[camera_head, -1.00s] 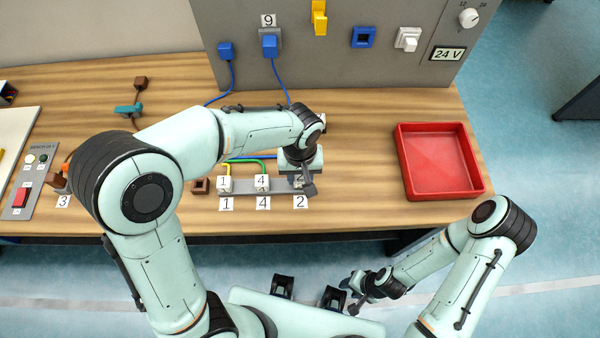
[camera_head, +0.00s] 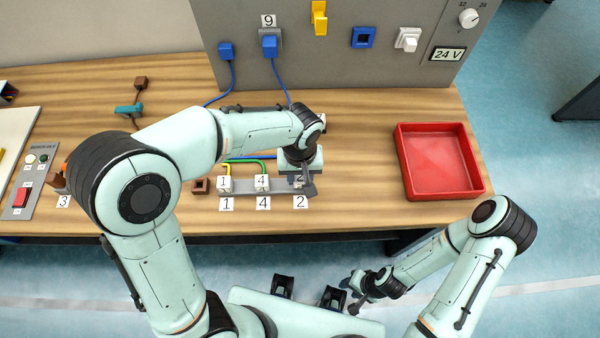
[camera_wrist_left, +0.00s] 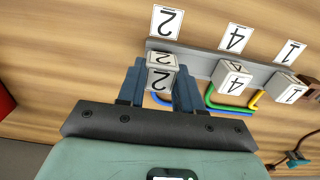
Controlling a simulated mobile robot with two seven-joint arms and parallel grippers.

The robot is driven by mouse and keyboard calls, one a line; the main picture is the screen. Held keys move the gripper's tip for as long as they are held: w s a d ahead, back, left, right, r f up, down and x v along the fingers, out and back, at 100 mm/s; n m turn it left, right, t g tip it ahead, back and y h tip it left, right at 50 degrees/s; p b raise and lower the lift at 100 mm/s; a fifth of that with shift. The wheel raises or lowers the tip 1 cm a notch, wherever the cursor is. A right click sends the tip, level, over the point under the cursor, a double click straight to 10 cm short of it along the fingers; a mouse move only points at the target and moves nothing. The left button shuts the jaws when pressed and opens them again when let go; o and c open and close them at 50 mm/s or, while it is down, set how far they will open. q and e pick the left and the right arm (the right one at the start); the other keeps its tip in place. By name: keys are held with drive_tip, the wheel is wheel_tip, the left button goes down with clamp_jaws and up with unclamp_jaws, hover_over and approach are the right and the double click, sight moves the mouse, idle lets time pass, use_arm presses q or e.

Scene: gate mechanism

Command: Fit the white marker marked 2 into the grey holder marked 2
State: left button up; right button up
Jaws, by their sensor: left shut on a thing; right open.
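The white marker marked 2 (camera_wrist_left: 161,78) sits between the blue-grey fingers of my left gripper (camera_wrist_left: 160,88), which is shut on it. In the head view my left gripper (camera_head: 299,182) points down at the right end of the grey rail, and the marker (camera_head: 298,180) is mostly hidden there. The grey holder marked 2 (camera_wrist_left: 153,44) is the rail end by the label 2 (camera_head: 300,202). The marker is in line with this place; I cannot tell whether it is fully seated. My right gripper (camera_head: 352,293) is open and empty, off the table's front edge.
White markers 1 (camera_head: 224,183) and 4 (camera_head: 262,182) stand on the rail (camera_head: 243,191) close to the left, with yellow and green wires. A red tray (camera_head: 436,162) is at the right. A grey panel (camera_head: 300,70) stands behind. Table between rail and tray is clear.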

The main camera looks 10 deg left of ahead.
use_arm(q)
drive_tip(key=shift+f+b, duration=0.55)
drive_tip(key=shift+f, duration=0.35)
idle(0.6)
drive_tip(key=o, duration=1.2)
drive_tip(key=shift+s, duration=0.1)
drive_tip(key=shift+c, duration=0.2)
wheel_tip(320, 180, up, 13)
drive_tip(key=p, duration=0.1)
drive_tip(key=shift+r+p, duration=0.15)
drive_tip(key=shift+p, duration=0.2)
